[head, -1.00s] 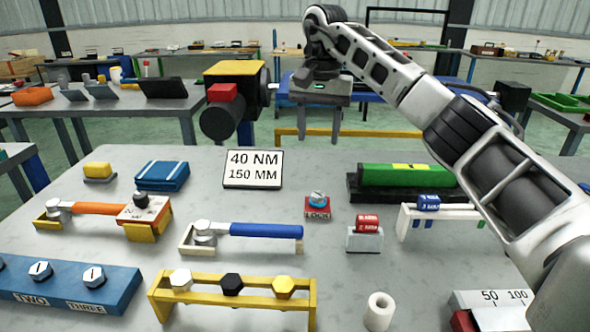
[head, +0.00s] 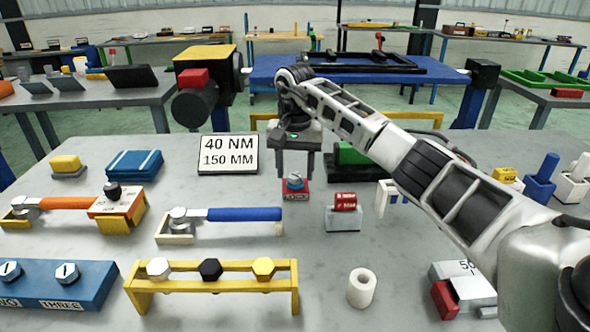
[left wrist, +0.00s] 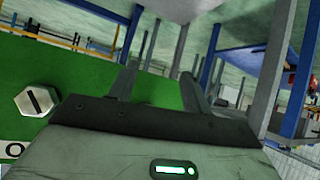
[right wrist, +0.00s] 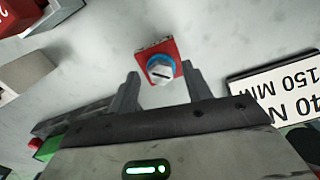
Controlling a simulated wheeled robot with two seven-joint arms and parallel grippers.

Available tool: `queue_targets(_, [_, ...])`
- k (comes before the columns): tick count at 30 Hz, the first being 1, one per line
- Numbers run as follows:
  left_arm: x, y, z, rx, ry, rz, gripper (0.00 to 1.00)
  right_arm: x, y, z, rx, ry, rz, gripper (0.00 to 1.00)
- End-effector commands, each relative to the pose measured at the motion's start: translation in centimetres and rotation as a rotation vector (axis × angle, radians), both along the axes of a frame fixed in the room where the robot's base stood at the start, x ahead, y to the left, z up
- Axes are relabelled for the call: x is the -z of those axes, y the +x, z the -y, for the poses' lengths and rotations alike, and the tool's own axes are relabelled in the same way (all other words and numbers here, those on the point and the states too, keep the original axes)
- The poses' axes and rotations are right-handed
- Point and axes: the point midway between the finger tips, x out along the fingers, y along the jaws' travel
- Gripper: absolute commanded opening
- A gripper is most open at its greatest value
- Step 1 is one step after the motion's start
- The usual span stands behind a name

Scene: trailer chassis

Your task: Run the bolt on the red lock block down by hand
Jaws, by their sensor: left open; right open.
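The red lock block (head: 296,192) lies on the grey table right of the sign, with a silver bolt on a blue ring on top. In the right wrist view the red block (right wrist: 144,49) and its slotted bolt head (right wrist: 160,71) sit just beyond the fingertips, between their lines. My right gripper (head: 296,172) is open, fingers pointing down above the block, with nothing between them. Its fingers also show in the right wrist view (right wrist: 161,85). My left gripper (left wrist: 164,80) is open and empty; it is outside the head view. A green surface with a slotted bolt (left wrist: 37,101) is near it.
A sign reading 40 NM, 150 MM (head: 228,155) lies left of the block. A red-labelled part on a grey stand (head: 344,212) is to the right. A blue-handled wrench (head: 240,214) and yellow bolt rack (head: 212,283) lie in front. A white ring (head: 361,288) stands at front.

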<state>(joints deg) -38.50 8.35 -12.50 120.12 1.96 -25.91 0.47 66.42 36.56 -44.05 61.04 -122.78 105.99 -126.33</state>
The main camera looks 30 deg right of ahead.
Motion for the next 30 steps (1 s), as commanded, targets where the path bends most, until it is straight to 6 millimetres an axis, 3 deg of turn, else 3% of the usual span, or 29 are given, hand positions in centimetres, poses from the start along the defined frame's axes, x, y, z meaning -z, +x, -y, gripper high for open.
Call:
queue_targets(12, [0.62, -0.19, -0.05, -0.001, 0.005, -0.013, 0.49, 0.89, -0.01, -0.01, 0.0, 0.001, 0.0, 0.49])
queue_targets(17, [0.56, -0.15, -0.04, 0.0, 0.004, -0.012, 0.49, 0.88, -0.01, -0.01, 0.0, 0.001, -0.001, 0.05])
queue_targets(30, [-0.14, -0.03, -0.07, 0.002, 0.007, -0.004, 0.49, 0.75, 0.03, 0.01, 0.069, -0.001, -0.001, 0.04])
